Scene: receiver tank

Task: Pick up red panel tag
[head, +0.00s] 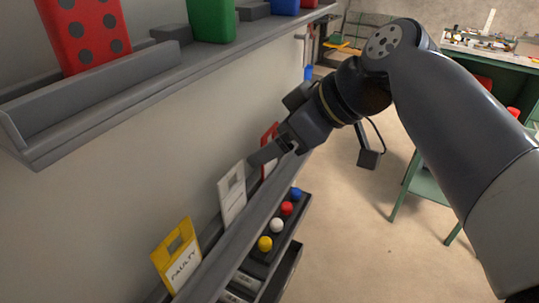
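The red panel tag (268,133) stands in the grey rack along the wall, behind the white tag. Only parts of it show, because my gripper covers its middle. My gripper (262,153) is at the red tag, its dark fingers reaching left across it. I cannot tell whether the fingers touch the tag, or whether they are open or shut. A white tag (232,193) stands nearer in the rack, and a yellow tag (178,256) with "FAULTY" on it stands nearest.
Below the rack, a ledge holds blue, red, white and yellow knobs (277,225). An upper grey shelf (150,85) holds a red dotted block (88,35) and a green block (211,20). A green bench (490,65) stands at the back right. Open floor lies between.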

